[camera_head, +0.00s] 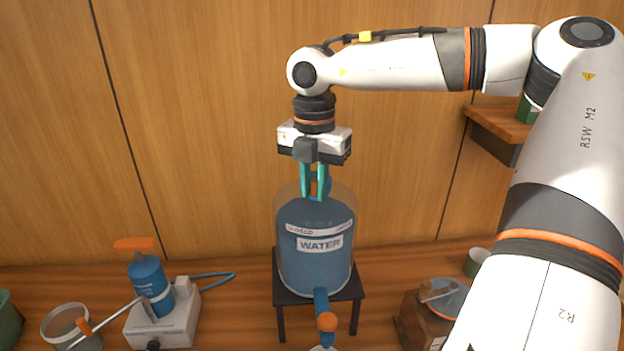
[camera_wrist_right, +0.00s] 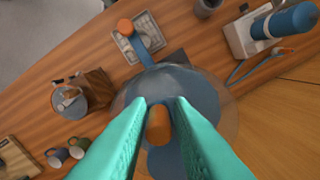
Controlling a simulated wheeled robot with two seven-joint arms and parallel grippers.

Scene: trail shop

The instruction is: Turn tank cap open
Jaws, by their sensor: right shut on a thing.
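The blue water tank (camera_head: 318,268), labelled WATER, stands upright inside a clear outer shell. It also shows from above in the wrist view (camera_wrist_right: 175,78). My right gripper (camera_head: 314,196) points straight down at the top of the tank. Its two green fingers are shut on the tank cap, whose orange part (camera_wrist_right: 159,128) shows between the fingertips in the wrist view. Much of the cap is hidden by the fingers, so how far it is turned cannot be told. My left gripper is not in view.
The tank rests on a black stand (camera_head: 280,295) on the wooden counter, with an orange-tipped tap (camera_head: 327,322) in front. A blue bottle on a white device (camera_head: 165,325) stands left. A wooden grinder box (camera_head: 415,325) stands right. A wall shelf (camera_head: 495,125) is near my right arm.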

